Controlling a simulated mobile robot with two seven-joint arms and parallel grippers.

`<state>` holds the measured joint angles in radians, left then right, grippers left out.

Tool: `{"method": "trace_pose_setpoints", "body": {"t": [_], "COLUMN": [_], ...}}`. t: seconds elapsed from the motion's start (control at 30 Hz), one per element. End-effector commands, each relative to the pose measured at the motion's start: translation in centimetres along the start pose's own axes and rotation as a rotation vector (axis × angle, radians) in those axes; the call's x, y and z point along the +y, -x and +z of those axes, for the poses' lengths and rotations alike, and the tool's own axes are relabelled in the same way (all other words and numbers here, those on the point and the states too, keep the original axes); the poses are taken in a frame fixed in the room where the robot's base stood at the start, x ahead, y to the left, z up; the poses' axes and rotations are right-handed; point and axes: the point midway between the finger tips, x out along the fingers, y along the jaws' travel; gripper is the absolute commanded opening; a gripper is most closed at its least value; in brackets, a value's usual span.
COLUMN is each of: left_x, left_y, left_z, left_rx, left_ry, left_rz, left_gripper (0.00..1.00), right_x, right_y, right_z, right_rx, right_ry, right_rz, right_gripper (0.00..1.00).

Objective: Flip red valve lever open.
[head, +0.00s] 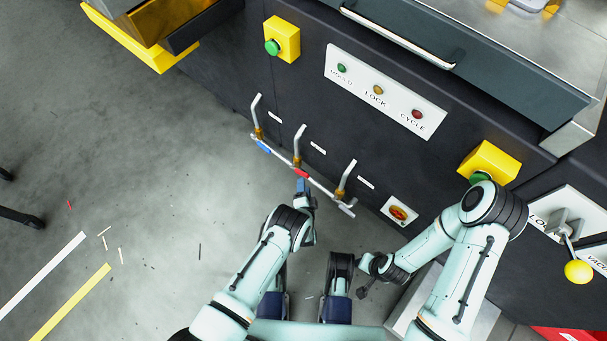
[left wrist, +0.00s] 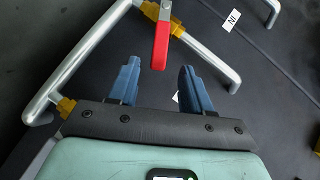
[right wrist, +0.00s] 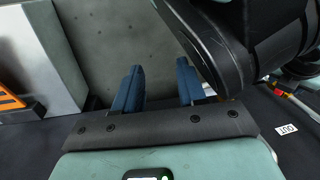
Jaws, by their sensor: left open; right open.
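The red valve lever (head: 300,172) sits on the silver pipe manifold at the front of the dark machine. In the left wrist view the red lever (left wrist: 161,45) hangs from its valve on the pipe, just beyond my fingertips and between their lines. My left gripper (head: 303,185) is right by the lever, with its blue fingers (left wrist: 158,72) open and nothing between them. My right gripper (head: 363,291) is low beside my base. In the right wrist view its fingers (right wrist: 160,75) are open and empty.
A blue lever (head: 263,147) is on the same manifold (head: 325,189), whose silver pipes bend out of the panel. A red-orange rotary switch (head: 398,213), a button panel (head: 384,92) and a yellow-knobbed lever (head: 578,271) are to the right. The floor at left is mostly free.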

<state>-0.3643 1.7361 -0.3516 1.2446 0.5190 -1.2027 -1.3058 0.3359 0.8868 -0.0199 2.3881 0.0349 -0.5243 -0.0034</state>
Motion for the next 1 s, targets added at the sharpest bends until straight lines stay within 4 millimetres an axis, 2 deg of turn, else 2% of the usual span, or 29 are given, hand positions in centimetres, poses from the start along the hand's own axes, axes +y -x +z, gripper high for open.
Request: {"method": "trace_pose_setpoints", "body": {"t": [0.03,0.2,0.4,0.6,0.87,1.0], "left_x": [0.2,0.2,0.1,0.1,0.0,0.0], "left_y": [-1.2,-4.4,-7.0,-7.9,-7.9,-7.9], "left_z": [0.1,0.1,0.1,0.0,0.0,0.0], "left_rx": [0.000,0.000,0.000,0.000,0.000,0.000], "left_ry": [0.003,0.002,0.001,0.001,0.000,0.001], "left_rz": [-0.003,-0.003,-0.001,0.001,0.001,0.001], "left_gripper": [0.49,0.49,0.49,0.49,0.49,0.03], "right_x": [0.7,2.7,4.4,5.0,5.0,5.0], "right_y": [-0.9,-2.4,-3.3,-3.4,-3.4,-3.4], "right_z": [0.8,3.3,5.6,6.5,6.5,6.5], "right_rx": [-0.027,-0.115,-0.192,-0.224,-0.225,-0.225], "right_ry": [-0.008,-0.034,-0.057,-0.067,-0.067,-0.067], "right_rz": [0.013,0.051,0.085,0.098,0.099,0.098], "right_gripper": [0.40,0.40,0.40,0.40,0.40,0.40]}}
